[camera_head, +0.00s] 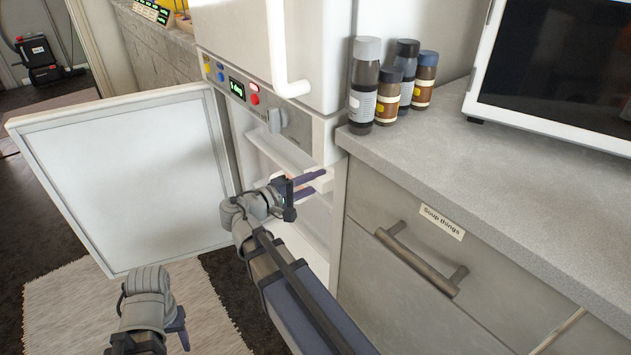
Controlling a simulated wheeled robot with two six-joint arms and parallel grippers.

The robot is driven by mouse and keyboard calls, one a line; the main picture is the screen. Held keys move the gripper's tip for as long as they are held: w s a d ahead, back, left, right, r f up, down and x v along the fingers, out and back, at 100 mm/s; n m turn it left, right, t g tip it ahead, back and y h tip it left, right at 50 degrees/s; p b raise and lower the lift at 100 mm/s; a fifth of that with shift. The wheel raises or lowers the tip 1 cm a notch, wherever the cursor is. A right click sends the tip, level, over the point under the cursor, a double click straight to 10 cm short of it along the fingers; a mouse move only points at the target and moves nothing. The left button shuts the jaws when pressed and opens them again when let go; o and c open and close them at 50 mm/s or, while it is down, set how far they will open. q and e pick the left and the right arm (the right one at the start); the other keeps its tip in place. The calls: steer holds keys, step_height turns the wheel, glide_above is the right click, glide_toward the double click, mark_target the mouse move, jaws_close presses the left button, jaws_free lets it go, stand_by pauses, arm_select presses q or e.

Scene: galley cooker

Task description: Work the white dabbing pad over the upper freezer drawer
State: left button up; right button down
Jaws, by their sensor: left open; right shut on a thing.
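The freezer compartment is open below the control panel, and a white drawer front or shelf edge (272,150) shows inside it. My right gripper (314,184) reaches into this opening. It is shut on the white dabbing pad (323,181), of which only a small part shows at its fingertips. The pad is by the right side of the opening; I cannot tell whether it touches the drawer. My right arm hides much of the lower compartment. My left gripper (182,338) is open and empty, low over the floor mat, partly hidden by its own wrist.
The open freezer door (125,175) stands out to the left. Above the opening are a knob (276,120) and a white handle (282,60). Several jars (364,85) and a microwave (555,70) stand on the grey counter (500,180). A drawer labelled "Soup things" (441,222) is closed.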

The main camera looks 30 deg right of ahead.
steer(key=shift+d, duration=0.1)
stand_by(0.4)
steer(key=shift+s, duration=0.65)
steer(key=shift+w, duration=0.1)
steer(key=shift+w+a, duration=0.2)
steer(key=shift+w, duration=0.95)
steer(key=shift+s, duration=0.1)
steer(key=shift+s+d, duration=0.2)
steer(key=shift+s, duration=0.9)
